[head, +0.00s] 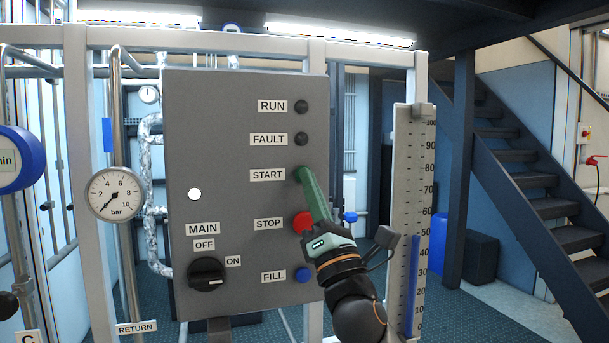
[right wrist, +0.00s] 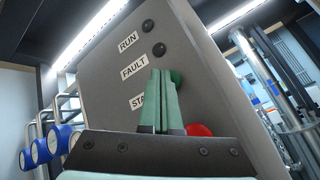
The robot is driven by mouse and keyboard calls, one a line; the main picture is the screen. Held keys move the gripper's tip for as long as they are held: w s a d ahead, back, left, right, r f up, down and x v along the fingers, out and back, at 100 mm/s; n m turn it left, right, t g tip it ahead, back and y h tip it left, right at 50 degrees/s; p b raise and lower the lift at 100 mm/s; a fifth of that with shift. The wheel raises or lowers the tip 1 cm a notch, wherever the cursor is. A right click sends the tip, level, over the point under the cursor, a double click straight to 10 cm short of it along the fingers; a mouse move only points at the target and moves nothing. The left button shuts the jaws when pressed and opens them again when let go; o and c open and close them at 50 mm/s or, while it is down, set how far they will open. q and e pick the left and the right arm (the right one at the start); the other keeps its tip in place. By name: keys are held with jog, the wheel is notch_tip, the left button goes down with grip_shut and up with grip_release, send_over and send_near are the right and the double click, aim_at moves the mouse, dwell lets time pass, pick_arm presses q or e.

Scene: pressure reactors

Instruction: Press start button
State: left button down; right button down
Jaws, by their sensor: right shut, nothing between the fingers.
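The grey control panel (head: 245,190) carries a START label (head: 267,175). The green start button (right wrist: 177,77) shows partly in the right wrist view, just behind my fingers. In the head view my fingers cover most of it. My right gripper (head: 303,177) is shut and empty, its green fingers pointing up and inward at the button. It also shows in the right wrist view (right wrist: 161,75). The tips are at or very near the button; I cannot tell whether they touch it. My left gripper is not in view.
The red STOP button (head: 301,222) lies close beside my fingers, with the blue FILL button (head: 303,275) below. The black MAIN knob (head: 206,274) is lower left. The RUN lamp (head: 301,107) and FAULT lamp (head: 301,139) are dark. A level scale (head: 410,190) stands right of the panel.

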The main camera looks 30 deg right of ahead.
jog(key=shift+w+d, duration=0.1)
jog(key=shift+w, duration=0.45)
dwell(0.7)
dwell(0.3)
jog(key=shift+s+a, duration=0.2)
jog(key=shift+s, duration=0.65)
jog(key=s+p, duration=0.1)
jog(key=s, duration=0.1)
jog(key=s+a, duration=0.1)
jog(key=s, duration=0.2)
jog(key=shift+p, duration=0.35)
jog(key=shift+w+a, duration=0.1)
dwell(0.3)
